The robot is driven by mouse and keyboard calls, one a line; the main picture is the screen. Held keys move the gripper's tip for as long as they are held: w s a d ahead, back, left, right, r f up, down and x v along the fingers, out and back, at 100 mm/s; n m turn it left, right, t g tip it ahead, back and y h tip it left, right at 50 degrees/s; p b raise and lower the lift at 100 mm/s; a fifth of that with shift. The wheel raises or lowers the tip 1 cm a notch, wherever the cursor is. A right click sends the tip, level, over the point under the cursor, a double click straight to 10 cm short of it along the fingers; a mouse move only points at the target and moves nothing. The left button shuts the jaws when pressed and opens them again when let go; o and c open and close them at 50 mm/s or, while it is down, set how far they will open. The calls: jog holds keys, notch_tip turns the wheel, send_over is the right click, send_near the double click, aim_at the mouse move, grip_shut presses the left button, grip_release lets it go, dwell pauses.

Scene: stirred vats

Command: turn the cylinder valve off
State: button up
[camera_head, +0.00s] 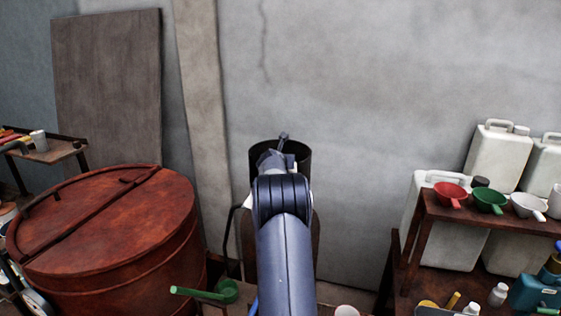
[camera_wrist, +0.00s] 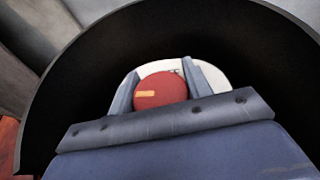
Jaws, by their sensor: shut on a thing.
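The cylinder valve's round red knob (camera_wrist: 162,98) shows in the wrist view, with a short orange mark on its left part. A pale rounded surface lies behind it. My gripper (camera_wrist: 158,88) has a finger on each side of the knob and is shut on it. A dark curved collar (camera_wrist: 240,38) surrounds the knob and fingers. In the head view the dark collar (camera_head: 297,153) stands near the wall. My arm hides the knob and most of the cylinder there.
A large rusty red lidded vat (camera_head: 120,255) stands to the left. A green-handled item (camera_head: 225,291) lies low, close left of my arm.

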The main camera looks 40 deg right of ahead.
jog(key=shift+f+m+b, duration=0.2)
jog(key=shift+m+b, duration=0.1)
jog(key=shift+b, duration=0.3)
jog(key=shift+m+g+h+b, duration=0.3)
jog(key=shift+g+h+b, duration=0.1)
jog(key=shift+b, duration=0.05)
jog(key=shift+m+g+h, duration=0.4)
jog(key=shift+m+g, duration=0.2)
jog(key=shift+g, duration=0.1)
jog(key=shift+s+d+r+m+g+p, duration=0.15)
jog(key=shift+m+g+p, duration=0.2)
jog(key=shift+m+g, duration=0.2)
jog(key=shift+s+r+m+g+p, duration=0.15)
jog(key=shift+m+g+p, duration=0.15)
jog(key=shift+m+g, duration=0.2)
jog(key=shift+m+g+h+p, duration=0.4)
jog(key=shift+m+g+p, duration=0.15)
jog(key=shift+g+p, duration=0.35)
jog(key=shift+s+f, duration=0.1)
jog(key=shift+f, duration=0.05)
